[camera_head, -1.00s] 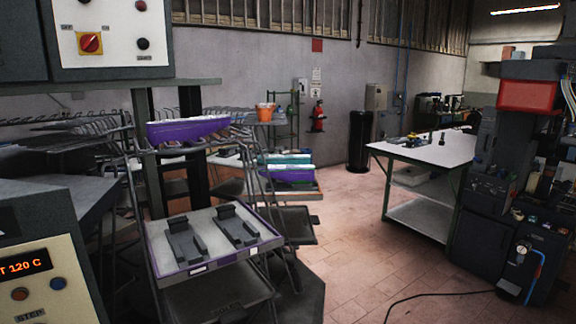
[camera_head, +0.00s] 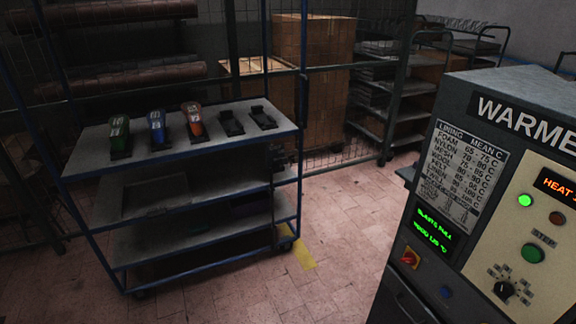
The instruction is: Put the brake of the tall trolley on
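My gripper is not in view.
A grey warmer machine (camera_head: 470,240) with a lit panel stands close at the right. Cardboard boxes (camera_head: 318,75) stand behind a mesh fence. A yellow floor mark (camera_head: 303,254) lies beside the trolley. Tiled floor (camera_head: 340,225) is clear between trolley and warmer.

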